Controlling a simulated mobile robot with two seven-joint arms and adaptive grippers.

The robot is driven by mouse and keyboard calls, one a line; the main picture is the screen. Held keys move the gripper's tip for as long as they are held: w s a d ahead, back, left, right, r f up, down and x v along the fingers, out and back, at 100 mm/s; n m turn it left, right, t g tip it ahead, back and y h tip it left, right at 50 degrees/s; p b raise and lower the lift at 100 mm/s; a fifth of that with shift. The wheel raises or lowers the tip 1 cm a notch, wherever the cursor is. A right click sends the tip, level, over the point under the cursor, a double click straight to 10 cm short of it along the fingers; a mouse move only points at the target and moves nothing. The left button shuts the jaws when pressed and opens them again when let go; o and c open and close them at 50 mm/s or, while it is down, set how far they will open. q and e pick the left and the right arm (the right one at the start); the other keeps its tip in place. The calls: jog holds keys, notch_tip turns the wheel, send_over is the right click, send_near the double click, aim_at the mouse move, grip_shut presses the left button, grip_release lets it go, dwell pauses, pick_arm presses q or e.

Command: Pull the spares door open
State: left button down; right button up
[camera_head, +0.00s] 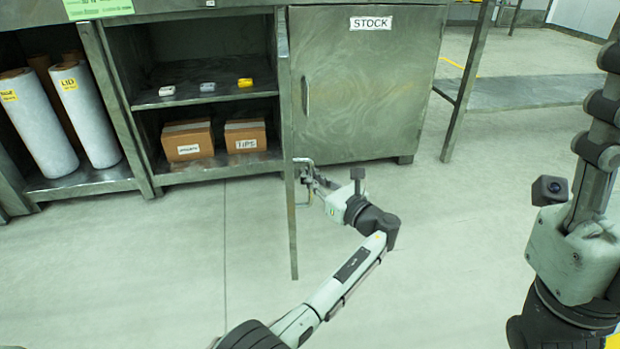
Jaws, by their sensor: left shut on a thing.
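The spares door (291,225) is a grey-green metal panel seen almost edge-on. It stands swung out from the cupboard front, so the shelves to its left are exposed. My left gripper (304,178) is shut on the door's handle (303,161), on the right side of the panel. The fingertips and handle are small and overlap. My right gripper (604,100) is raised at the right edge, away from the door. Its fingers are seen side-on and partly cut off, so its opening is unclear.
Inside the cupboard are two cardboard boxes (188,140) and three small items (207,87) on the shelf above. The closed STOCK door (375,90) is to the right. White rolls (85,115) stand at left. The floor in front is clear apart from my arms.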

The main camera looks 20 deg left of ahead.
pick_arm(q)
jog(key=shift+d+r, duration=0.3)
jog(key=shift+r, duration=0.45)
jog(key=c, duration=1.7)
grip_release()
jog(key=shift+r, duration=0.2)
jog(key=shift+o, duration=0.6)
jog(key=shift+a+f, duration=0.1)
jog(key=shift+f, duration=0.25)
jog(key=v, duration=1.2)
jog(key=shift+f, duration=0.1)
